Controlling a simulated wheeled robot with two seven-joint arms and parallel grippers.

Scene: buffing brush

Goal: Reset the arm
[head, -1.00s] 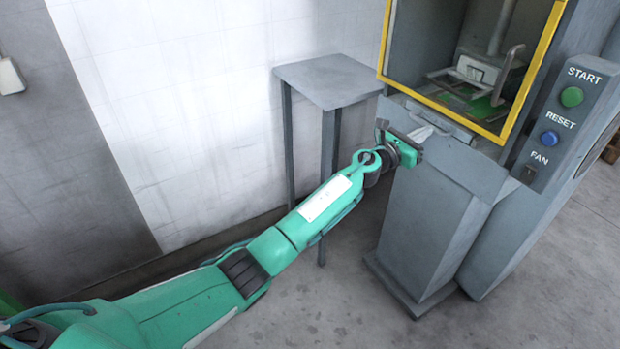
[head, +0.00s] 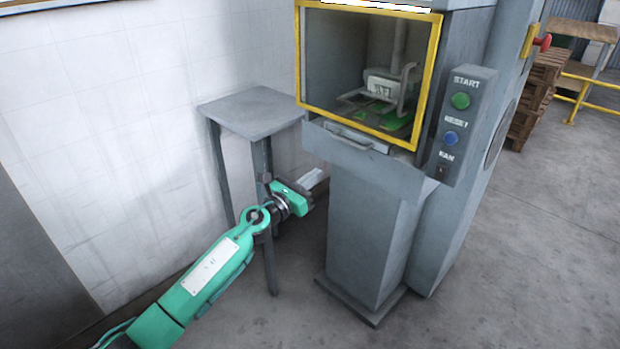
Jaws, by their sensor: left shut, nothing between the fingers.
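My left arm comes in from the lower left, and my left gripper (head: 316,178) is at its end. The gripper is shut and empty. It shows in front of the small grey table's legs and just left of the machine's pedestal, below the machine's front ledge. I cannot tell whether it touches anything. My right gripper is out of view.
The grey machine (head: 372,215) has a yellow-framed chamber (head: 437,60) with a brush fixture (head: 385,85) inside. Its panel holds a green START button (head: 460,100), a blue RESET button (head: 451,138) and a FAN switch (head: 441,172). A grey table (head: 250,110) stands left. Pallets (head: 535,95) stand behind right.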

